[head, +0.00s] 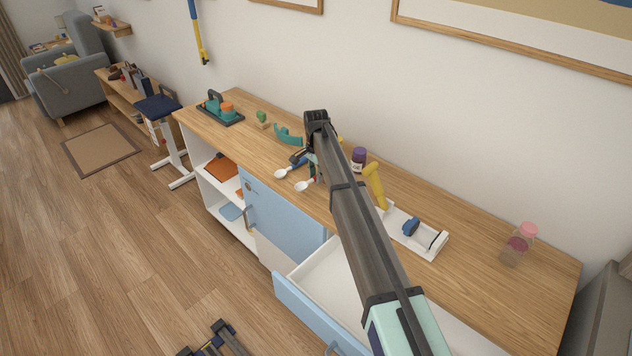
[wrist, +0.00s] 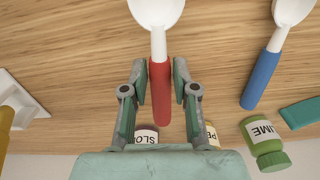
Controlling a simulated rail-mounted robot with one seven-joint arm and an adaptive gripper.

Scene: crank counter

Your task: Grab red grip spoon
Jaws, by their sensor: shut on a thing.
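The red grip spoon (wrist: 160,92) has a white bowl and a red handle. In the wrist view it lies between the two fingers of my gripper (wrist: 159,72), which is shut on the red handle. In the head view its white bowl (head: 303,186) shows on the wooden counter, while my arm hides most of the handle. My gripper (head: 312,168) is low over the counter there. A second spoon with a blue handle (wrist: 262,80) lies apart from the fingers, to the right in the wrist view.
A green-capped LIME bottle (wrist: 264,142) and a teal item (wrist: 302,112) are near the blue spoon. Other labelled jars are partly hidden behind my gripper. A white tray (head: 427,244), a yellow crank handle (head: 376,184) and a pink-lidded jar (head: 518,246) stand right. A drawer (head: 312,312) is open below.

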